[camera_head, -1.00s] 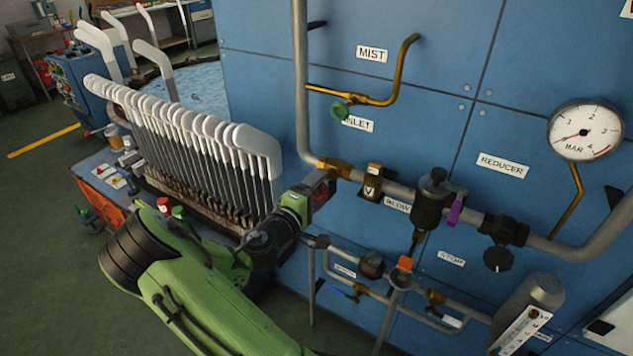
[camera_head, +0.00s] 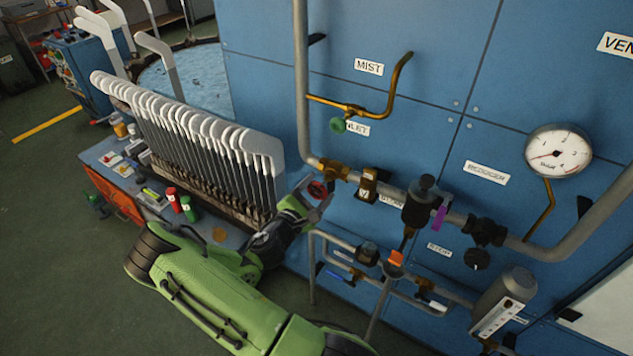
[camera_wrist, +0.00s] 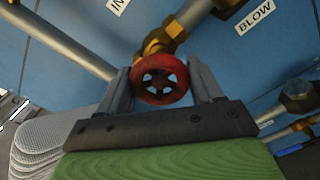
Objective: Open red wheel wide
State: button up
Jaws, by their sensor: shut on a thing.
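The red wheel (camera_head: 317,190) is a small round handwheel on a brass valve (camera_head: 333,170) in the steam pipe, near the INLET label in the head view. In the wrist view the red wheel (camera_wrist: 160,80) faces me, with the brass valve body (camera_wrist: 160,38) behind it. My gripper (camera_head: 314,196) is at the wheel. Its two grey fingers stand on either side of the rim, and it is shut on the wheel. How far the valve is turned cannot be told.
A rack of grey-white sock boards (camera_head: 200,140) stands just left of my gripper. A black valve with a purple tag (camera_head: 439,217) and a pressure gauge (camera_head: 558,152) are to the right.

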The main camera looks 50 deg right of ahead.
jog(key=n+p, duration=0.3)
jog(key=shift+r+n, duration=0.15)
jog(key=shift+n, duration=0.25)
jog(key=n+p, duration=0.2)
jog(key=n, duration=0.1)
jog(key=shift+n+p, duration=0.3)
jog(key=n+p, duration=0.3)
jog(key=n, duration=0.3)
jog(key=n+p, duration=0.2)
jog(key=n, duration=0.5)
jog(key=shift+n, duration=0.3)
jog(key=n+p, duration=0.1)
jog(key=n, duration=0.2)
jog(key=shift+n, duration=0.3)
jog(key=shift+n+p, duration=0.65)
jog(key=shift+n, duration=0.95)
jog(key=shift+f, duration=0.2)
jog(key=o, duration=1)
